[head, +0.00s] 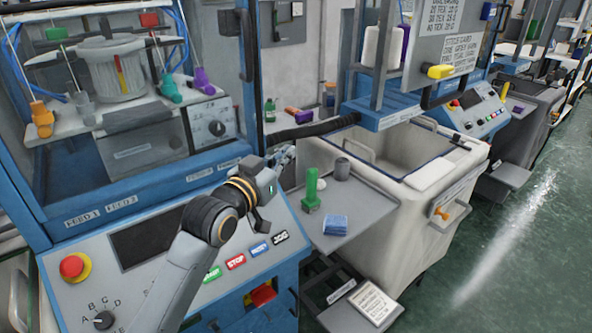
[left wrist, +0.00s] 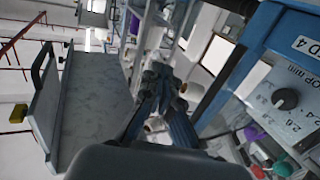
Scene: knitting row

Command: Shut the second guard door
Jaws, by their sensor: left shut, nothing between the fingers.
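A grey panel with a printed notice (head: 425,38), which looks like the second guard door, stands swung out at the second machine. A yellow knob (head: 440,71) and a dark handle are near its lower edge. In the left wrist view a broad grey panel (left wrist: 95,105) with a black handle (left wrist: 40,65) and a yellow knob (left wrist: 18,113) fills the left side. My left gripper (head: 285,155) is beyond the first machine's control panel, left of the grey panel and apart from it. Its fingers (left wrist: 157,88) are shut and empty. My right gripper is not in view.
The first machine's control panel (head: 130,240), with a red stop button (head: 74,266), lies under my left arm. A white bin (head: 410,215) stands beyond. The green floor (head: 500,240) is clear at right.

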